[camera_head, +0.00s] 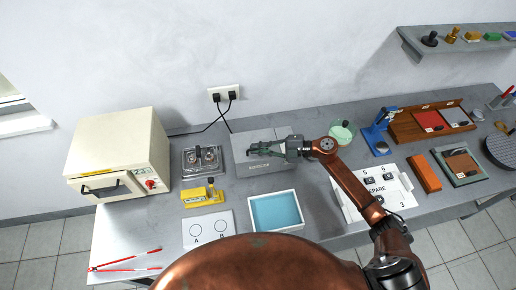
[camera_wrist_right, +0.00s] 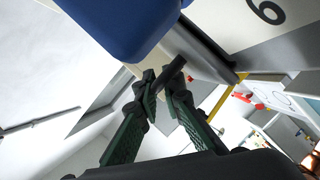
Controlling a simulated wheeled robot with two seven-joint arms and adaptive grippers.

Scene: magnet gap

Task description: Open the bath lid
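The bath is a grey box (camera_head: 285,132) at the back middle of the bench, below the wall socket. Its flat grey lid (camera_head: 241,141) appears down. My right gripper (camera_head: 254,150) reaches in from the right over the lid, its fingers pointing left. In the wrist view, the green-padded fingers (camera_wrist_right: 163,82) have a short dark bar (camera_wrist_right: 176,66) between their tips, with pads close on both sides. It appears to be the lid's handle; in the head view the gripper hides it. My left gripper is in neither view.
A cream oven (camera_head: 120,150) and a metal rack (camera_head: 202,160) stand left of the bath. A yellow block (camera_head: 203,197) and a blue-floored tray (camera_head: 251,223) lie in front. A green-topped container (camera_head: 342,131) is close to my right wrist. A white numbered board (camera_head: 400,189) lies right.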

